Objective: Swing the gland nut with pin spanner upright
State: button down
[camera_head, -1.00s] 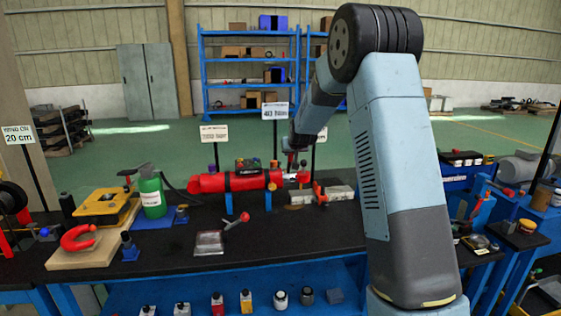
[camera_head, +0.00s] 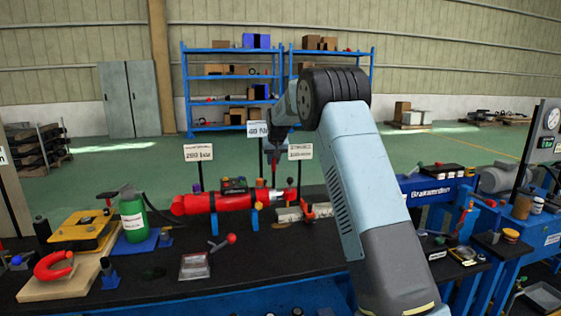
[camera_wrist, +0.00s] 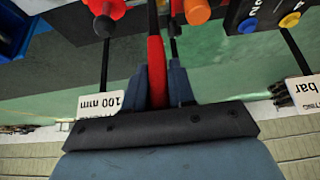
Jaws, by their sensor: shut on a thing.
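The red hydraulic cylinder (camera_head: 235,202) lies level on blue supports on the black bench in the head view. Its gland end is at the right, near the foot of a thin red handle (camera_head: 273,176), which stands nearly upright there. I take this handle for the pin spanner; its joint with the nut is too small to make out. My gripper (camera_head: 273,157) is above the cylinder's right end. In the wrist view my gripper (camera_wrist: 160,88) is shut on the red handle (camera_wrist: 155,60), one dark finger on each side. The handle's lower end runs out of that view.
Sign cards on thin posts stand close behind: "200 bar" (camera_head: 198,152) and a "100 mm" card (camera_wrist: 101,104). A green bottle (camera_head: 133,216) stands left.

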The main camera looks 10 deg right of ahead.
jog(key=shift+f, duration=0.3)
jog(key=c, duration=1.1)
grip_release()
jog(key=shift+w+d, duration=0.1)
jog(key=shift+w, duration=0.05)
jog(key=shift+c, duration=0.2)
jog(key=shift+o, duration=0.5)
jog(key=shift+r, duration=0.1)
jog(key=v, duration=1.3)
jog(key=shift+r, duration=0.25)
jog(key=shift+s, duration=0.25)
